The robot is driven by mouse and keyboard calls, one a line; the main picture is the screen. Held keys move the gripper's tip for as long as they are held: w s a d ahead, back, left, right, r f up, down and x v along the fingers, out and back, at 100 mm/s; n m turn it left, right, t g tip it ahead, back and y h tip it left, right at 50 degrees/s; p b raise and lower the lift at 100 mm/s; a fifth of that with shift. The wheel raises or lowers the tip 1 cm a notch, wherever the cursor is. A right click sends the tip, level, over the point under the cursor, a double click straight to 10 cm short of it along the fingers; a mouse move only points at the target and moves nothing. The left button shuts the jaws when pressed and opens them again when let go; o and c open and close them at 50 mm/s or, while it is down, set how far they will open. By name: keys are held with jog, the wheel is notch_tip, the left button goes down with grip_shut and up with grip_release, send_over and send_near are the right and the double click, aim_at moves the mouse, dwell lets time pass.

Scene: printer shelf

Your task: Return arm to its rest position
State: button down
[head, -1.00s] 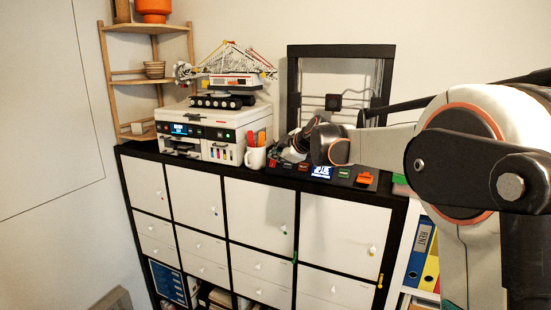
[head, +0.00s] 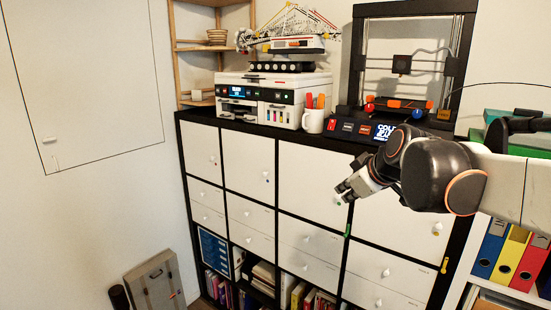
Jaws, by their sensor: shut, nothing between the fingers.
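My gripper (head: 343,193) is in front of the white upper cabinet doors, right of the middle of the head view. It points left and slightly down, and its fingers are shut with nothing between them. My arm reaches in from the right edge. A 3D printer (head: 362,50) with a dark frame stands on the cabinet top behind my arm. Its lit display is partly hidden by my arm. Small orange and blue things lie on its bed.
The black-framed cabinet (head: 290,136) carries a white inkjet printer (head: 290,92) with a model crane on it, and a white mug (head: 313,121) of pens. A wooden corner shelf (head: 193,47) stands at the left. Binders (head: 509,256) fill a shelf at lower right. Floor space at left holds a grey case (head: 157,283).

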jog(key=s+d+f+m+g+h+b, duration=0.2)
jog(key=s+f+m+b, duration=0.6)
jog(key=s+f+b, duration=0.7)
jog(key=s+f, duration=1.1)
jog(key=f, duration=0.5)
jog(key=shift+s+d+f+b, duration=0.2)
jog(key=shift+s+b, duration=0.1)
jog(key=shift+b, duration=0.1)
jog(key=shift+r, duration=0.1)
